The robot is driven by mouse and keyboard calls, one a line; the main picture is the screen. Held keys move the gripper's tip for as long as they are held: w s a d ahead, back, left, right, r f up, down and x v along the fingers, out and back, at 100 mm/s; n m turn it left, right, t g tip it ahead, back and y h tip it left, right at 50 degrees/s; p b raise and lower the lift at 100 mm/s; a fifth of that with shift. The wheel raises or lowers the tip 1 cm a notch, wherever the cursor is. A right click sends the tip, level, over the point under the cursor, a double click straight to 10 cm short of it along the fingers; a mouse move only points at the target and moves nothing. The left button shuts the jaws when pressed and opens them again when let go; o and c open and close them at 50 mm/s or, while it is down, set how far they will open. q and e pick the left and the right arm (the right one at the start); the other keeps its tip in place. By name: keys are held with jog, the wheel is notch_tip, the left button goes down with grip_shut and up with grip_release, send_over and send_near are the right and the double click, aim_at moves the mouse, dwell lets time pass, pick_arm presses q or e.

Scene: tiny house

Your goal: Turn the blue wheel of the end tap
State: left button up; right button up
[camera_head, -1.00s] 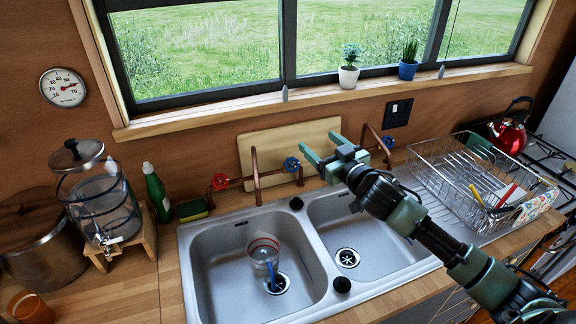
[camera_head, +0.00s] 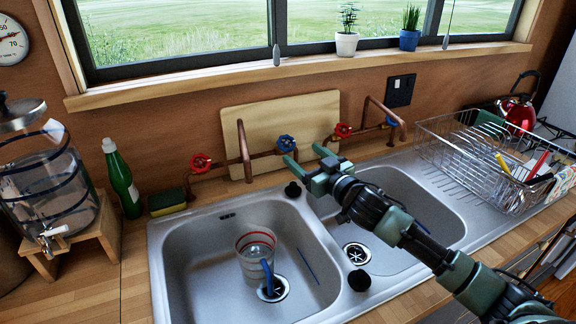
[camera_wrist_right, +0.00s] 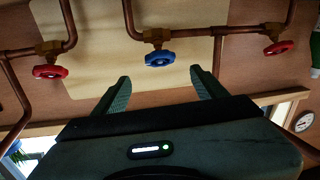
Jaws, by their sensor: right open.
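Two copper taps stand behind the sink. The left tap (camera_head: 244,150) has a red wheel (camera_head: 201,163) and a blue wheel (camera_head: 287,143). The right tap (camera_head: 385,112) has a red wheel (camera_head: 343,130) and, at the far right end, another blue wheel (camera_head: 392,120). My right gripper (camera_head: 304,157) is open and empty, just below and in front of the left tap's blue wheel. In the right wrist view, which looks upside down, this blue wheel (camera_wrist_right: 160,58) shows beyond and between the fingertips (camera_wrist_right: 159,78), apparently untouched. My left gripper is not in view.
A double sink (camera_head: 225,212) lies below; a clear jug (camera_head: 256,254) stands in its left basin. A cutting board (camera_head: 285,112) leans behind the taps. A green bottle (camera_head: 121,180) and sponge (camera_head: 167,202) are at left, a wire dish rack (camera_head: 470,165) at right.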

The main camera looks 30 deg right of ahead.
aim_at(290, 145)
pick_arm(q)
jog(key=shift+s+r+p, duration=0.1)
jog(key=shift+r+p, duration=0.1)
jog(key=shift+p, duration=0.4)
pick_arm(e)
jog(key=shift+w+a+f, duration=0.1)
jog(key=shift+w+f, duration=0.05)
jog(key=shift+w, duration=1.15)
jog(key=shift+w+a+f, duration=0.1)
jog(key=shift+w+f, duration=0.05)
jog(key=shift+w, duration=1.15)
jog(key=shift+w+a+f, duration=0.1)
jog(key=shift+w+f, duration=0.05)
jog(key=shift+w, duration=1.15)
